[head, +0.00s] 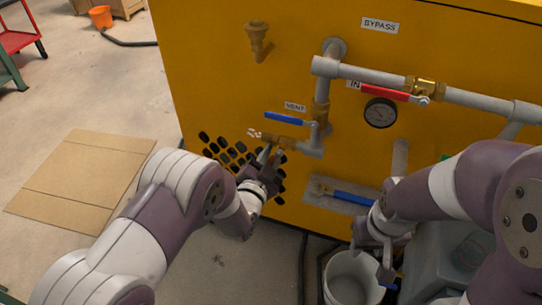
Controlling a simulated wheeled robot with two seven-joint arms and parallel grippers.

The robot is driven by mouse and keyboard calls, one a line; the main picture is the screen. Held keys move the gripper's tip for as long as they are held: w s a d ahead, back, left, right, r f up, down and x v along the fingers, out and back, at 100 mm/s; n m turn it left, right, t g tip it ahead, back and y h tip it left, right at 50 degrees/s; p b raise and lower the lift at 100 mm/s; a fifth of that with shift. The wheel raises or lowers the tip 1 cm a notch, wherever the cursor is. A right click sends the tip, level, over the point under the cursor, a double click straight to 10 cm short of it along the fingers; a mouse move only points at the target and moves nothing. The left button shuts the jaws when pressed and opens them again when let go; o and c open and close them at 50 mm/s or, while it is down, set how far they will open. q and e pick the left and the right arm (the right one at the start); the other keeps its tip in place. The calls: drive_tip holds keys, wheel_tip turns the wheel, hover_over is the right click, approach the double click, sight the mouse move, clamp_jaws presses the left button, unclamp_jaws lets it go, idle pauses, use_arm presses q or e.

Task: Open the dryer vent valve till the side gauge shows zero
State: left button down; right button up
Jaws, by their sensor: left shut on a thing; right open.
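The vent valve's blue lever (285,118) lies nearly level under the VENT label (295,106) on the yellow cabinet. Below it, a brass vent fitting (284,142) points left from the grey pipe. My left gripper (268,154) is at this fitting, below the lever, and appears shut on it; its fingertips are small and partly hidden. My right gripper (372,256) is open, by the white bucket at lower right.
A red lever (386,94) is on the pipe near the gauge, with a brass valve (425,88) on the BYPASS pipe. Another blue lever (355,198) is lower down. A white bucket (352,272) stands below. Cardboard (80,180) lies on open floor at left.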

use_arm(q)
drive_tip(key=c, duration=1.1)
unclamp_jaws()
drive_tip(key=shift+o, duration=0.2)
drive_tip(key=shift+s+a, duration=0.1)
drive_tip(key=shift+s, duration=0.15)
drive_tip(key=p+v, duration=0.3)
drive_tip(key=v, duration=0.9)
drive_tip(key=shift+p, duration=0.4)
